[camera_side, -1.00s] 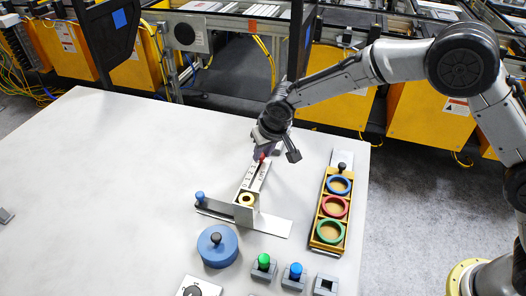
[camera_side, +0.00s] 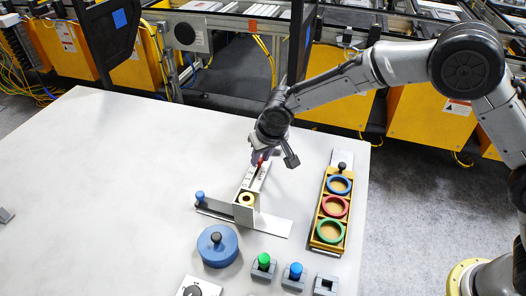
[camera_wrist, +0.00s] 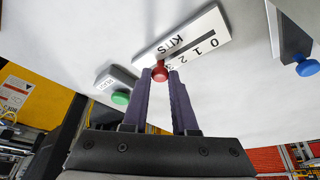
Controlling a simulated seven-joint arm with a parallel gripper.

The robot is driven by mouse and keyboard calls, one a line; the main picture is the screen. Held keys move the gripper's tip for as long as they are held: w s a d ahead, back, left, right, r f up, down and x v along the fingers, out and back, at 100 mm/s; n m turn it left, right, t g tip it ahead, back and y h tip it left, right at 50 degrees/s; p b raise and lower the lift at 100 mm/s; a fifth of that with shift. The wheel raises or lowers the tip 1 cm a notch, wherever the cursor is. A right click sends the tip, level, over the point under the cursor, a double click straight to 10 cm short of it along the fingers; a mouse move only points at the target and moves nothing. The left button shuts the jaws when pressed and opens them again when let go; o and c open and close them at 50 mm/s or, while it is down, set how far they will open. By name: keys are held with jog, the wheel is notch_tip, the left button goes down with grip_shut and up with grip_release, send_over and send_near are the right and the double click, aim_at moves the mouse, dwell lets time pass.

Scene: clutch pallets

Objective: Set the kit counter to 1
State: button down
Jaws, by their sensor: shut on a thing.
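The kit counter (camera_wrist: 190,38) is a white plate marked KITS, with a dark slot and a row of digits from 0. Its red knob (camera_wrist: 160,72) is at the high-number end, close to the 3, far from the 0 and 1. My gripper (camera_wrist: 160,78) is shut on the red knob, one finger on each side. In the side view the counter (camera_side: 262,178) stands behind the metal chute, with my gripper (camera_side: 261,161) over its far end. The fingers partly hide the knob there.
A tray (camera_side: 327,242) of coloured rings lies to the right. A blue lidded pot (camera_side: 218,253) and green and blue buttons are nearer. The table's left is mostly clear.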

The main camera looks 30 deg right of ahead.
aim_at(252, 177)
jog(key=s+a, duration=0.3)
jog(key=shift+s+a, duration=0.25)
jog(key=shift+a, duration=0.05)
jog(key=c, duration=0.7)
grip_release()
jog(key=shift+r, duration=0.15)
jog(key=v, duration=1.3)
jog(key=shift+s+r, duration=0.2)
jog(key=shift+r, duration=0.05)
jog(key=shift+w+d, duration=0.1)
